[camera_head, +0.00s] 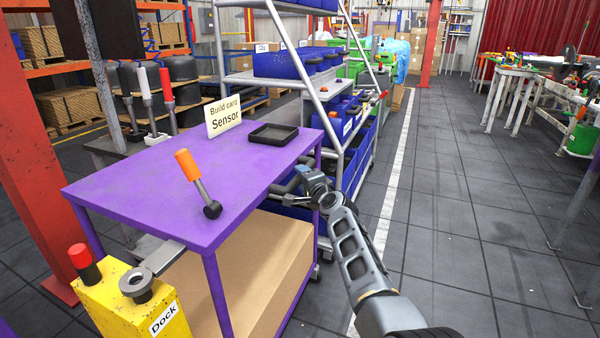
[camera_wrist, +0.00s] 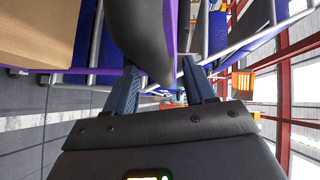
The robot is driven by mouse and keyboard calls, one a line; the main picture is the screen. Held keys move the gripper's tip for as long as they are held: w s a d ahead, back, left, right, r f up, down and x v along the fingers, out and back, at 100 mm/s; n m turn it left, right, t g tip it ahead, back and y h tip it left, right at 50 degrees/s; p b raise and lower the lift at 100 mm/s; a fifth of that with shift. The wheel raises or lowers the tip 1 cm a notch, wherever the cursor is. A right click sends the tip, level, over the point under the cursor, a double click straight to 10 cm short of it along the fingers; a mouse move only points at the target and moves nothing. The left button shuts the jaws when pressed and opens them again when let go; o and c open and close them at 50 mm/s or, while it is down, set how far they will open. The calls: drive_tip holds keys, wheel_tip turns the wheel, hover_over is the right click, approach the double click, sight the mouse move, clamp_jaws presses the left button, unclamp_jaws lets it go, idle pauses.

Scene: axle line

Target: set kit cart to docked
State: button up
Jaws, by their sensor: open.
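The kit cart appears to be the purple-topped cart (camera_head: 130,193). On it are a lever with an orange grip (camera_head: 187,165), a "Build card Sensor" sign (camera_head: 223,116) and a shallow black tray (camera_head: 273,134). A yellow post labelled "Dock" (camera_head: 115,300) stands at its near left corner, with a red knob (camera_head: 82,259) and a grey round fitting (camera_head: 136,283). My gripper (camera_head: 291,184) is at the cart's right edge. In the wrist view my gripper (camera_wrist: 162,88) is open, with a dark curved bar (camera_wrist: 146,42) at its fingers; I cannot tell whether they touch it.
A blue-bin rack (camera_head: 285,64) stands close behind the cart. A large cardboard box (camera_head: 245,265) sits under the cart top. An orange-red post (camera_head: 38,150) is at left. The tiled aisle (camera_head: 455,215) is open at right, with workbenches (camera_head: 515,75) beyond.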

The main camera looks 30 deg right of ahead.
drive_tip(key=shift+s+a+r+p, duration=0.15)
drive_tip(key=shift+s+p, duration=0.1)
drive_tip(key=shift+s, duration=0.75)
drive_tip(key=shift+s+a+r+p, duration=0.15)
drive_tip(key=shift+s+p, duration=0.1)
drive_tip(key=shift+s, duration=0.75)
drive_tip(key=s+f+n+h, duration=0.1)
drive_tip(key=s+f+n, duration=0.3)
drive_tip(key=s+f, duration=0.8)
drive_tip(key=s+a+f+n+g, duration=0.1)
drive_tip(key=s+a+n, duration=0.2)
drive_tip(key=s, duration=1.1)
drive_tip(key=s+a+f+n, duration=0.1)
drive_tip(key=s+a+n, duration=0.3)
drive_tip(key=s, duration=1)
drive_tip(key=s+a+r+n+y, duration=0.1)
drive_tip(key=s+a+r+n, duration=0.2)
drive_tip(key=s+a+r, duration=0.2)
drive_tip(key=s+a+r+n+y, duration=0.2)
drive_tip(key=s+a+r, duration=0.3)
drive_tip(key=s+r, duration=0.7)
drive_tip(key=s+n, duration=0.1)
drive_tip(key=s, duration=0.5)
drive_tip(key=shift+s+n, duration=0.3)
drive_tip(key=shift+n, duration=0.1)
drive_tip(key=shift+f, duration=0.1)
